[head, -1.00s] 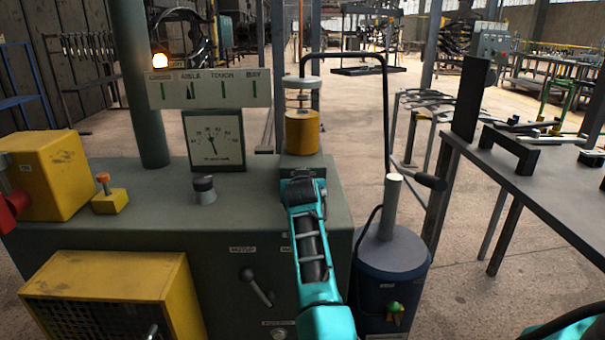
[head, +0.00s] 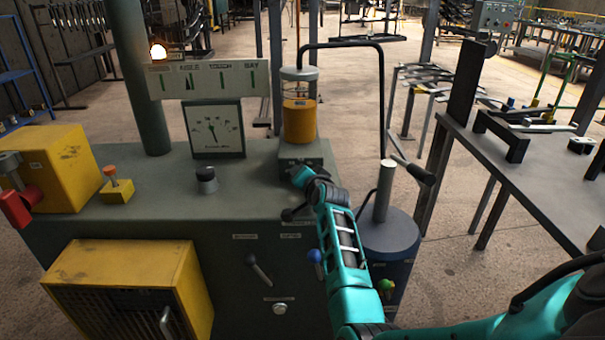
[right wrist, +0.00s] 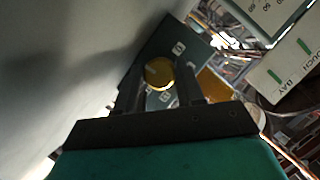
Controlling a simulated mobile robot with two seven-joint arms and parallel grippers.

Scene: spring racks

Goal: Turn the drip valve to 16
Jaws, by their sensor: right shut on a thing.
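An orange-yellow oil cup (head: 300,120) with a pale cap stands on a block at the right end of the grey-green cabinet. My right arm reaches to the front of that block, and its teal wrist hides much of the area. In the right wrist view a round yellow knob (right wrist: 159,72) sits on a dark plate with small pale marks, too small to read. My right gripper (right wrist: 160,88) has its two fingers on either side of this knob and is shut on it. The valve's setting cannot be read. My left gripper is not in view.
The cabinet top (head: 245,185) carries a dial gauge (head: 214,130), a black-capped knob (head: 206,180) and a yellow block with an orange button (head: 116,186). A lever (head: 260,270) is on its front. A blue canister (head: 392,240) stands right of my arm, before a workbench (head: 535,175).

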